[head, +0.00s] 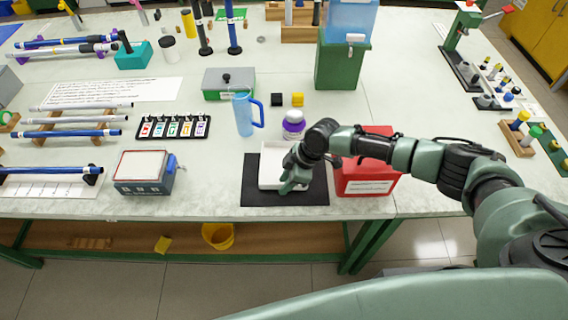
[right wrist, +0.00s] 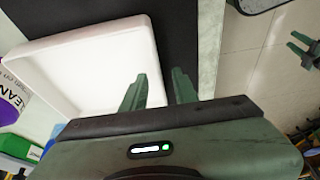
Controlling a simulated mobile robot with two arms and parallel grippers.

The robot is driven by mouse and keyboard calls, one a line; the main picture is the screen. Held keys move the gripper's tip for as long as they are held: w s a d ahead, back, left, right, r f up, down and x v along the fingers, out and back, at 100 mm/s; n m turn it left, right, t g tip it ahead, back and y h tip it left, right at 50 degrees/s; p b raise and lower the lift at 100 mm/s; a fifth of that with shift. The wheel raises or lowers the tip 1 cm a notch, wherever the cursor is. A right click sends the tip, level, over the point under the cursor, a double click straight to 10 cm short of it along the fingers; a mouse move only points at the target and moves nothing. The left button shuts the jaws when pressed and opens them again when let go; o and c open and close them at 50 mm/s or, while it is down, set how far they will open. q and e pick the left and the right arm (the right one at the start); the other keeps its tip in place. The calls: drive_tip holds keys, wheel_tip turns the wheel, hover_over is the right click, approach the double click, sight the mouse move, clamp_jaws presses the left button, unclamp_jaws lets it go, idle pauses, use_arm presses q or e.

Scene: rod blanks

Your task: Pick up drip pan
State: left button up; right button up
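The drip pan looks to be the white shallow square tray (head: 270,163) on a black mat (head: 256,193) near the table's front edge. It also shows in the right wrist view (right wrist: 85,65), empty inside. My right gripper (head: 287,184) is at the pan's front right side in the head view. In the right wrist view my right gripper (right wrist: 160,88) has its fingers apart, one over the pan's inside and one outside its wall. I cannot tell whether they touch the wall. My left gripper (right wrist: 300,50) shows small at the right edge there, fingers apart over the floor.
A red box (head: 368,180) stands right of the mat, beneath my right arm. A scale-like device (head: 143,172) is to the left, with clear table between.

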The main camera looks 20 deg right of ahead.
clamp_jaws()
idle(1.4)
